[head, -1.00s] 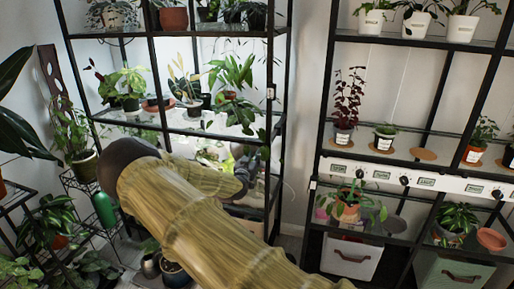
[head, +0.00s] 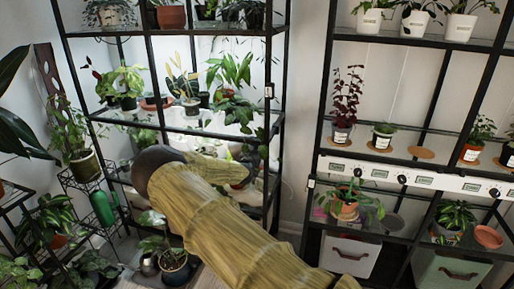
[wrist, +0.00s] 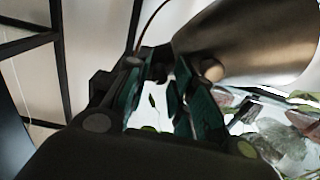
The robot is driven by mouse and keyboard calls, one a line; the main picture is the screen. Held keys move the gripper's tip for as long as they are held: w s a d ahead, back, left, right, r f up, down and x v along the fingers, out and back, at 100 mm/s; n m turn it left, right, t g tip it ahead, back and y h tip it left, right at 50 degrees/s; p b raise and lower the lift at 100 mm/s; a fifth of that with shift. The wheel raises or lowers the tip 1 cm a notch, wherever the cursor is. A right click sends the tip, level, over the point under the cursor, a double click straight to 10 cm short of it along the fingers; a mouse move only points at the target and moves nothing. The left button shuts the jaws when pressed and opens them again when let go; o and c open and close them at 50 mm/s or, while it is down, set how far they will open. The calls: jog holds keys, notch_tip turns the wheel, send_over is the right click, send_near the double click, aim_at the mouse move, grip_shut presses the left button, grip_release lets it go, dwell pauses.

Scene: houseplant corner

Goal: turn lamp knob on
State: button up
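In the wrist view a large metallic, cone-shaped body (wrist: 260,42), which looks like a lamp shade, fills the upper right. A small round knob-like end (wrist: 211,70) shows at its lower left, close to the right finger. My gripper (wrist: 160,78) is open, its teal-padded fingers apart, with leaves visible through the gap. A small dark piece (wrist: 158,72) shows between the tips; I cannot tell whether it is the lamp knob or whether a finger touches it. In the head view my arm hides the gripper and the lamp at the left shelf's lower level.
The left black shelf (head: 180,128) holds several potted plants around my arm. A potted plant (head: 172,262) stands on the floor below it. The right shelf carries a white strip (head: 430,182) with several black knobs. A green bottle (head: 103,208) stands on the left rack.

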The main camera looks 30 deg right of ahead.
grip_shut()
jog(key=shift+m+b, duration=1.05)
jog(key=shift+m, duration=0.05)
jog(key=shift+o, duration=0.7)
grip_release()
